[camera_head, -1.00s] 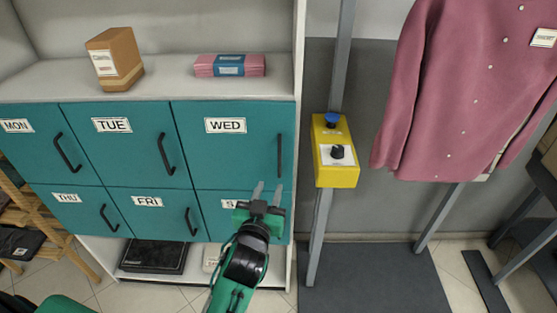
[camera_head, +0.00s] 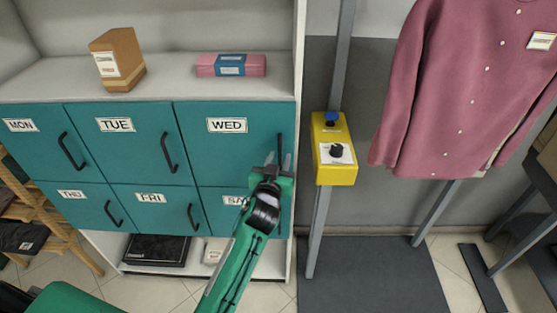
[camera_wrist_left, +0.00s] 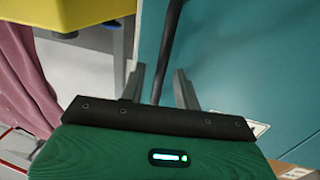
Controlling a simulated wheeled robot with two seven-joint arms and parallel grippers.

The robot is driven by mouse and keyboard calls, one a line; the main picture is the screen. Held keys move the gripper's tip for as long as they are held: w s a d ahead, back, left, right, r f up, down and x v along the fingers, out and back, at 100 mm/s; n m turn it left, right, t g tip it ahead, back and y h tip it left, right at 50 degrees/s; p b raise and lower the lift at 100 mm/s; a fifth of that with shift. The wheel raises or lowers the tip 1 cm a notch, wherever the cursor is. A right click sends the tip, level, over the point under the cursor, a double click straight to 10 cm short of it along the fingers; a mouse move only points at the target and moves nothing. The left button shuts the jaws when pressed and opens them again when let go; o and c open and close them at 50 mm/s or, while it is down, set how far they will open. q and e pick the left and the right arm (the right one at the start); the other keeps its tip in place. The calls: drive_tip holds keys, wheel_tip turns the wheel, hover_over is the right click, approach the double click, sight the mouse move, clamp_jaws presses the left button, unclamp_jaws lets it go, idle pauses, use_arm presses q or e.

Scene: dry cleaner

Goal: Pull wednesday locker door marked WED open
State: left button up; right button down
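The teal WED door (camera_head: 215,155) is closed, in the upper row at the right of the locker block, with a white WED label (camera_head: 227,125). Its dark vertical handle (camera_head: 280,143) is near the door's right edge. My left gripper (camera_head: 279,162) is open at the lower part of this handle. In the left wrist view the handle (camera_wrist_left: 172,45) runs down between the two spread fingers of my left gripper (camera_wrist_left: 160,84), with gaps on both sides. The fingers are not closed on it. My right gripper is not in view.
A yellow control box (camera_head: 335,165) on a grey post stands just right of the locker. A brown box (camera_head: 117,62) and a pink packet (camera_head: 231,65) lie on the shelf above. A pink garment (camera_head: 455,100) hangs at the right. Other closed doors, including TUE (camera_head: 125,155), adjoin WED.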

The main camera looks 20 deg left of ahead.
use_arm(q)
clamp_jaws()
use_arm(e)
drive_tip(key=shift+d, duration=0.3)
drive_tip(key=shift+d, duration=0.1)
